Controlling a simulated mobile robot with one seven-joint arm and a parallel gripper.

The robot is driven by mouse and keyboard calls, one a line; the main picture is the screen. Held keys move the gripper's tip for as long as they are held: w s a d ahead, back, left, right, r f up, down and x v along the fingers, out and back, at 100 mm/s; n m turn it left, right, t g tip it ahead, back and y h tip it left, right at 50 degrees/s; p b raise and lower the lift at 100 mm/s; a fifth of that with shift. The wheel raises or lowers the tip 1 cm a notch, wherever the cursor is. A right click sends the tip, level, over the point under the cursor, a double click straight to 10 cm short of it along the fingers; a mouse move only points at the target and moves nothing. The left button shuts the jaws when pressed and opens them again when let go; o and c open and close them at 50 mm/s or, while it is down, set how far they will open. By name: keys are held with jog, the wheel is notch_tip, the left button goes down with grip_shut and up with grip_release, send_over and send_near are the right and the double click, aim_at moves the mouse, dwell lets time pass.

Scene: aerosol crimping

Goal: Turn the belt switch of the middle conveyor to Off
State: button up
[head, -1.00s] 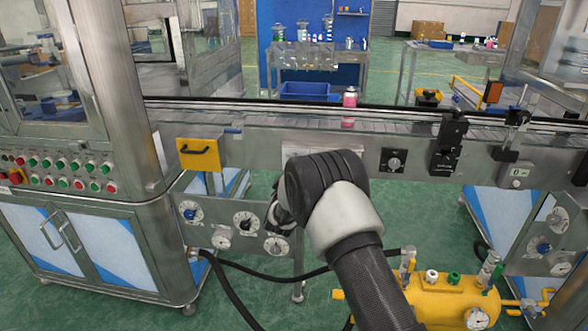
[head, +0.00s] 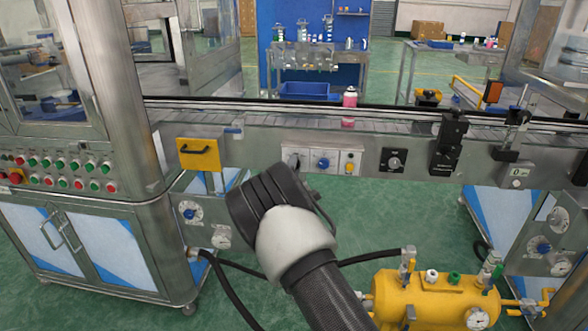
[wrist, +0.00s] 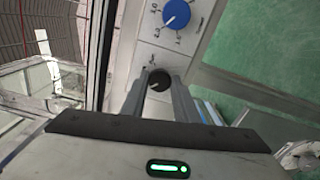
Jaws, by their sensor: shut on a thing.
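The belt switch (head: 294,160) is a dark knob on the left plate of a small panel on the middle conveyor's front side. It also shows in the wrist view as a round black knob (wrist: 158,79) between the fingertips. My gripper (wrist: 158,88) is shut on this knob, with one finger on each side. In the head view my dark wrist link hides most of the gripper. A small mark shows beside the knob, but I cannot read which position the switch is in.
A blue dial (head: 322,162) sits just right of the switch, and shows above it in the wrist view. A yellow handle plate (head: 199,154) is at left. A yellow tank (head: 436,298) stands below right.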

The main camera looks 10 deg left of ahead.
jog(key=shift+n, duration=0.3)
jog(key=o, duration=1.1)
jog(key=shift+c, duration=0.2)
jog(key=shift+s, duration=0.1)
jog(key=s+p, duration=0.3)
jog(key=s, duration=1.4)
jog(key=shift+s+a, duration=0.15)
jog(key=shift+a, duration=0.1)
